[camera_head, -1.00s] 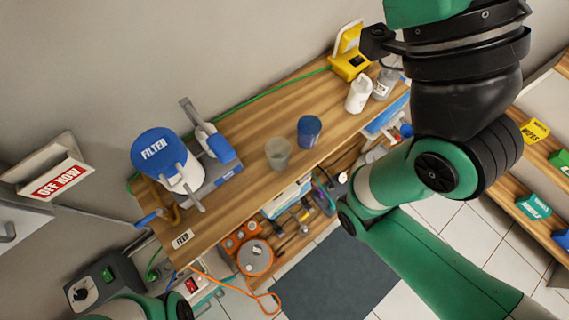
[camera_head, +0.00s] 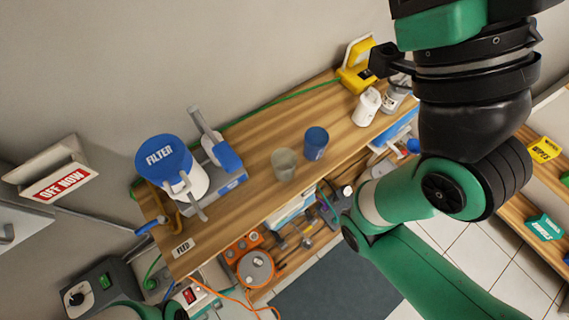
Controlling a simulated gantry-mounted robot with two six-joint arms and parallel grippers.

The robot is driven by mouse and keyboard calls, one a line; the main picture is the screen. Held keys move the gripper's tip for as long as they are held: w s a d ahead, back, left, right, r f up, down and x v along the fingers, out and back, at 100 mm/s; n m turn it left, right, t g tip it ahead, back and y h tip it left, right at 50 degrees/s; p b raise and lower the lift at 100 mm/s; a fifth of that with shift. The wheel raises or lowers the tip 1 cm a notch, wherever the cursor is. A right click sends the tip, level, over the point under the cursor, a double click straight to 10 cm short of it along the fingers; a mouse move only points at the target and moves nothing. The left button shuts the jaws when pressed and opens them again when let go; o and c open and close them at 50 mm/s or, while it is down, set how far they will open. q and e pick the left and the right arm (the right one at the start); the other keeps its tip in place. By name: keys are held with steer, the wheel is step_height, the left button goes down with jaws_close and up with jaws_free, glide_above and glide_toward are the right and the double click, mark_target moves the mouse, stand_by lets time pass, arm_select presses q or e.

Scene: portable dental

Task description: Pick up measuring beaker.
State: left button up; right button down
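A translucent grey beaker (camera_head: 284,165) stands upright on the wooden bench (camera_head: 290,115), near its front edge. A blue cup (camera_head: 316,143) stands just to its right. My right arm fills the right side of the head view. A black part at its end (camera_head: 383,60), probably of the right gripper, is above the bench's far right end, well away from the beaker. Its fingertips cannot be made out. Only a bit of my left arm shows at the bottom left edge, and its gripper is out of view.
A filter unit with a blue lid (camera_head: 163,155) stands left on the bench. A white bottle (camera_head: 366,107), a grey bottle (camera_head: 394,96) and a yellow device (camera_head: 357,78) stand at the right end. A green hose (camera_head: 270,103) runs along the back. The bench between is clear.

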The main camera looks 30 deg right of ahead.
jaws_free()
stand_by(0.6)
